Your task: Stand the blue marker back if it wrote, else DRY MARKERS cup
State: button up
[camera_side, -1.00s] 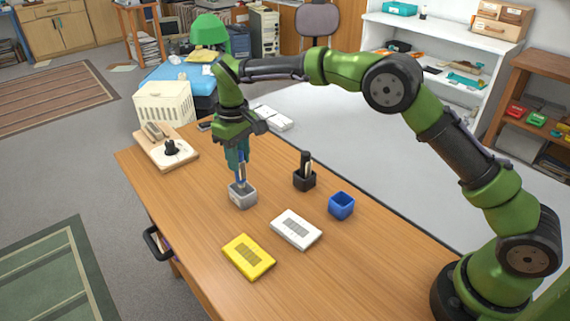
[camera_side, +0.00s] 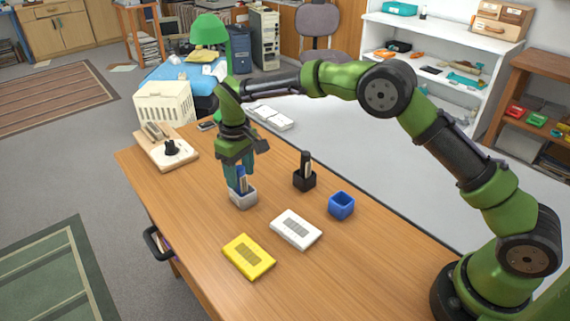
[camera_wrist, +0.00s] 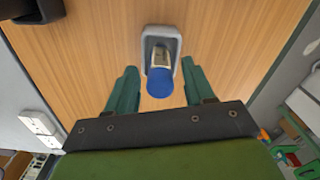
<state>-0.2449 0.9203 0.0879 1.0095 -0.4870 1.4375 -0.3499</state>
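The blue marker (camera_wrist: 160,83) stands in a small grey cup (camera_side: 243,201), its blue end toward the wrist camera. In the side view, the marker (camera_side: 242,181) shows above the rim between my fingers. The grey cup also shows in the wrist view (camera_wrist: 161,33). My gripper (camera_side: 239,172) is right above the cup, pointing down. In the wrist view, its two green fingers (camera_wrist: 159,85) are spread on either side of the marker, with a gap on each side. No DRY MARKERS lettering is readable on any cup.
A black cup (camera_side: 304,181) holding dark and light items and a blue cup (camera_side: 342,207) stand to the right. A white pad (camera_side: 296,230) and a yellow pad (camera_side: 248,257) lie in front. A board with a black object (camera_side: 172,148) is at the far left.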

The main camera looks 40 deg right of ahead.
notch_tip(320, 180, up, 12)
jog(key=s+d+r+m+t+y, duration=0.1)
jog(key=s+d+r+m+t, duration=0.15)
jog(key=s+d+r, duration=0.75)
jog(key=s+d+f+m+t, duration=0.1)
jog(key=s+f+m+t, duration=0.1)
jog(key=s, duration=0.8)
jog(key=s+d+f+m+t+y, duration=0.1)
jog(key=s+f+m+t, duration=0.1)
jog(key=s, duration=0.8)
jog(key=shift+s+d+f+t, duration=0.2)
jog(key=shift+d+f+t, duration=0.1)
jog(key=shift+d+t, duration=0.05)
